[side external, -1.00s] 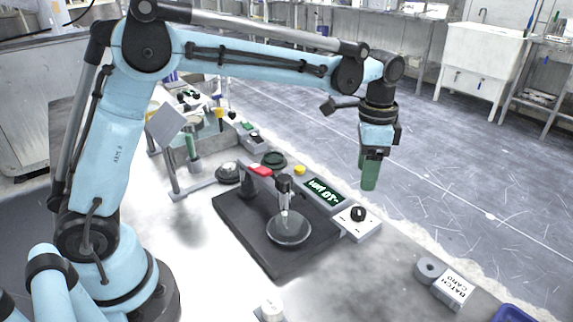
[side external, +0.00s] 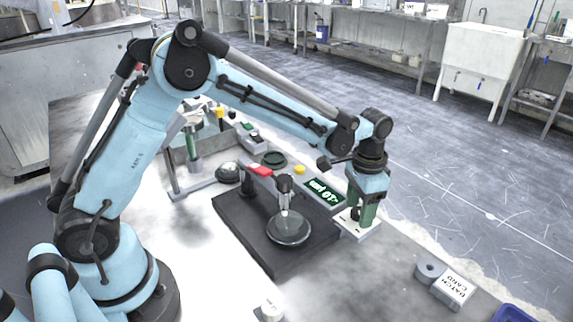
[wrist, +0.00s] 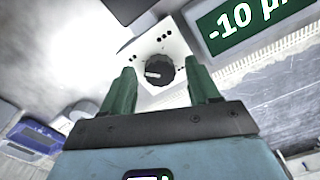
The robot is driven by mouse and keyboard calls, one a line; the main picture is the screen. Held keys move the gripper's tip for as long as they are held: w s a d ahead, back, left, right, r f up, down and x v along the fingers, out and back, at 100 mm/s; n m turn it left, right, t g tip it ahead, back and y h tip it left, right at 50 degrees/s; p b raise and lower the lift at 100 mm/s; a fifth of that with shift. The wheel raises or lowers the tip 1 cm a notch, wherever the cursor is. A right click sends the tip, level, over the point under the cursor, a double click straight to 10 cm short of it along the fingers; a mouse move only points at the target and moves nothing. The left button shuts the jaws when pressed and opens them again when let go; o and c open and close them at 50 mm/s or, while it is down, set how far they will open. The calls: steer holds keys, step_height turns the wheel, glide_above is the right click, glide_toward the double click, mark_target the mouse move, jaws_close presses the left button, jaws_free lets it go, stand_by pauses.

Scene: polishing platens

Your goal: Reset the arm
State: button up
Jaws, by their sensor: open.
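My gripper (side external: 361,217) has green fingers and points down over the right end of the display panel. A black knob (wrist: 160,70) on a white control box (wrist: 155,47) appears between and beyond the fingertips. Whether the fingers touch the knob or box cannot be told. In the side view my gripper hides most of the knob, and the white box (side external: 345,228) shows beside the fingers.
A dark platen base (side external: 262,255) with a round disc (side external: 289,229) stands left of my gripper. The green display (side external: 322,191) reads about -10. A batch card block (side external: 453,290), a grey roll (side external: 430,269) and a blue tray (side external: 512,313) lie to the right. Open bench lies at front left.

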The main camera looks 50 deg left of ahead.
steer(key=n, duration=1.3)
steer(key=shift+n, duration=0.4)
steer(key=shift+m, duration=0.3)
steer(key=m, duration=1.1)
stand_by(0.3)
stand_by(0.4)
